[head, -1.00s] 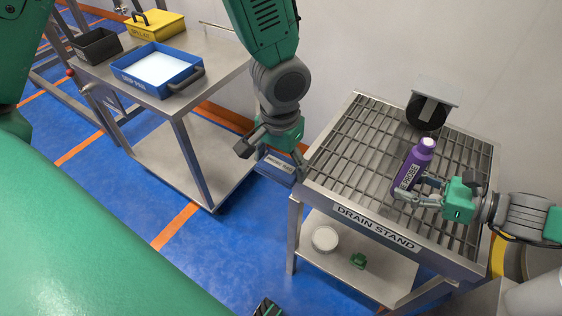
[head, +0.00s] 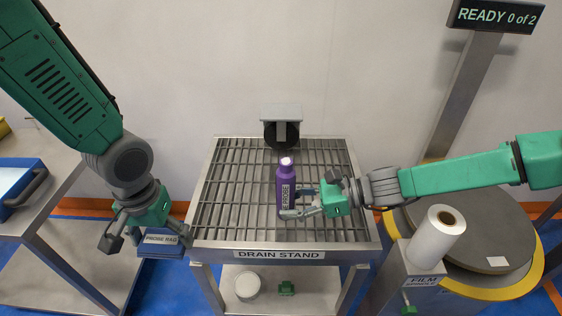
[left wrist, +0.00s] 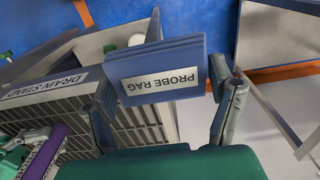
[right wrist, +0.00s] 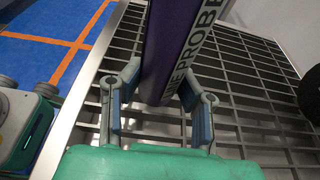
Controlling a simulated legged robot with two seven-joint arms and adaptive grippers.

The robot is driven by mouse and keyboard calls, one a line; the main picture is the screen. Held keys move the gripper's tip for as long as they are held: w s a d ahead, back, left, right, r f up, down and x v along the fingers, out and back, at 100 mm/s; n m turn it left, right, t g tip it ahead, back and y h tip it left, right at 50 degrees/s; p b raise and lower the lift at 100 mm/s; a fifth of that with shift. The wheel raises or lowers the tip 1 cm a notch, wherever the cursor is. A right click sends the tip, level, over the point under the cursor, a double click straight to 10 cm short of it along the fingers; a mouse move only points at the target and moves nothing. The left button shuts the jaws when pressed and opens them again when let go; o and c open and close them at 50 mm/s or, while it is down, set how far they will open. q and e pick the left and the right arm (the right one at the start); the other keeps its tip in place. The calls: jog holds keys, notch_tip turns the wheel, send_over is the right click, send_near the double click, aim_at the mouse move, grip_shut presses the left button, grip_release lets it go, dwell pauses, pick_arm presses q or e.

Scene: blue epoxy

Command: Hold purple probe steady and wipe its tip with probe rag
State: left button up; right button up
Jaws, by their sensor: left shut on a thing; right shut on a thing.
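The purple probe (head: 287,187) stands upright over the drain stand's grating, with a pale pinkish tip at its top. My right gripper (head: 290,212) is shut around its lower part, and the right wrist view shows both fingers against the purple probe (right wrist: 172,55). My left gripper (head: 148,238) is shut on the blue probe rag (head: 160,250), just off the left edge of the stand and apart from the probe. The left wrist view shows the folded probe rag (left wrist: 157,68), label facing the camera, between the fingers.
The drain stand (head: 278,255) has a slatted top with a dark round fixture (head: 281,133) at its back. A film roll (head: 437,235) and a round turntable (head: 480,240) stand at the right. A cart with a blue tray (head: 18,190) is at the left.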

dwell(0.3)
pick_arm(q)
jog(key=w+d+r, duration=0.2)
jog(key=w+d, duration=0.1)
jog(key=w+d+r, duration=0.1)
jog(key=w+d, duration=0.1)
jog(key=shift+w+r, duration=0.25)
jog(key=shift+r, duration=0.15)
jog(key=w+d+r, duration=0.4)
jog(key=d+r, duration=0.1)
jog(key=d, duration=0.1)
send_near(281, 161)
jog(key=shift+a+f, duration=0.1)
jog(key=shift+f, duration=2.7)
jog(key=shift+f, duration=1.15)
